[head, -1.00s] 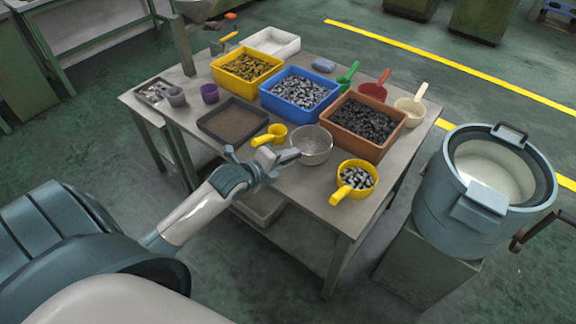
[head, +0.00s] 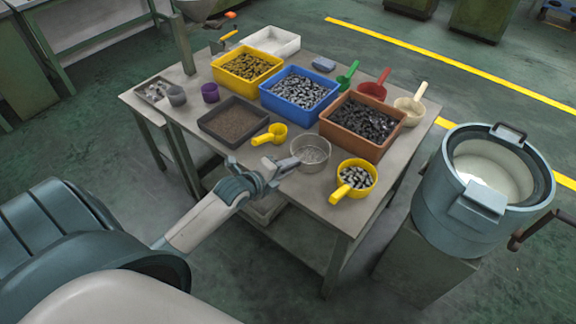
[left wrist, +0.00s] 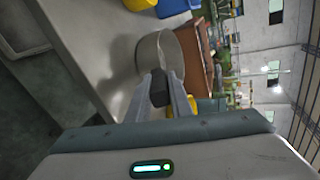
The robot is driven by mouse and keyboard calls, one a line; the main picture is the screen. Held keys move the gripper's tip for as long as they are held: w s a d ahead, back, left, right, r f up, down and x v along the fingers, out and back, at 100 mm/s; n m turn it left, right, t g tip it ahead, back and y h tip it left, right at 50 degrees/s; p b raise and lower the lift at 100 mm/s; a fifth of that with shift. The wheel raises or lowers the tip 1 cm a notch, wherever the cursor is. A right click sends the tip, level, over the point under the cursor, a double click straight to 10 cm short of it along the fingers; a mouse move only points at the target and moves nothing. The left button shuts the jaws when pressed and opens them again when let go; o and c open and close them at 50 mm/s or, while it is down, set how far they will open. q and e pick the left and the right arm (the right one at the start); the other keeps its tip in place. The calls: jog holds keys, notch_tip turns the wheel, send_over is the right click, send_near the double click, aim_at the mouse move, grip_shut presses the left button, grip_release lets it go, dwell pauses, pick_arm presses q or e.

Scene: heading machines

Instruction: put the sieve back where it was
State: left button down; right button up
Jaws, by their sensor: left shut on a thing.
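The sieve (head: 310,151) is a round, pale grey metal bowl at the near edge of the work table (head: 318,212), between the black-filled brown bin and the near edge. In the left wrist view the sieve (left wrist: 150,55) stands right beyond my fingers. My left gripper (head: 283,170) is shut on the sieve's dark handle, and the fingers in the left wrist view (left wrist: 162,92) close on it. The sieve is at or very close to the tabletop; contact underneath is hidden. My right gripper is not in view.
A yellow scoop (head: 270,135) lies left of the sieve, and a yellow scoop full of metal parts (head: 354,177) stands to its right. The brown bin (head: 389,144), blue bin (head: 297,106) and dark tray (head: 232,140) lie behind. A blue-grey drum (head: 459,225) stands right of the table.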

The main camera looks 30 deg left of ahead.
pick_arm(q)
jog(key=c, duration=1.6)
grip_release()
jog(key=shift+r, duration=0.2)
jog(key=shift+s+r, duration=0.1)
jog(key=shift+s, duration=0.4)
jog(key=shift+b+v, duration=0.95)
jog(key=shift+v, duration=4.55)
jog(key=shift+w, duration=0.1)
